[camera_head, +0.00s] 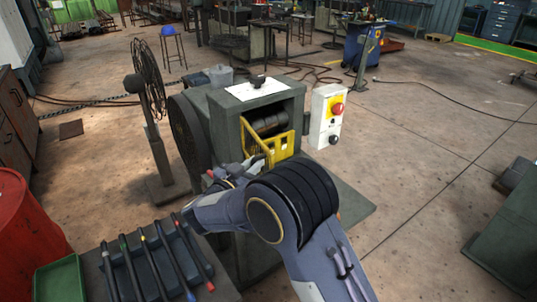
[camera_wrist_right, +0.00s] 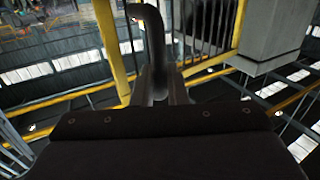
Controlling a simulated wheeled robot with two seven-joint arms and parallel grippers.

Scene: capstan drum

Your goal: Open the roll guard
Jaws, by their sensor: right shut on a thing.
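The roll guard (camera_head: 283,147) is a yellow barred frame at the front opening of the grey-green capstan machine (camera_head: 231,118). Dark rolls (camera_head: 269,123) show above and behind it. One yellow edge slants toward me on its left; my arm hides part of the guard, so I cannot tell its exact angle. My right gripper (camera_head: 228,174) is at the guard's lower left, partly hidden by my wrist. In the right wrist view the gripper (camera_wrist_right: 160,92) is shut on a dark curved handle (camera_wrist_right: 152,40), with yellow guard bars (camera_wrist_right: 112,50) behind it. My left gripper is not in view.
A white control box (camera_head: 326,115) with a red button stands right of the opening. A tool rack (camera_head: 155,262), green tray (camera_head: 58,281) and red drum (camera_head: 28,225) are lower left. Floor at right is mostly clear.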

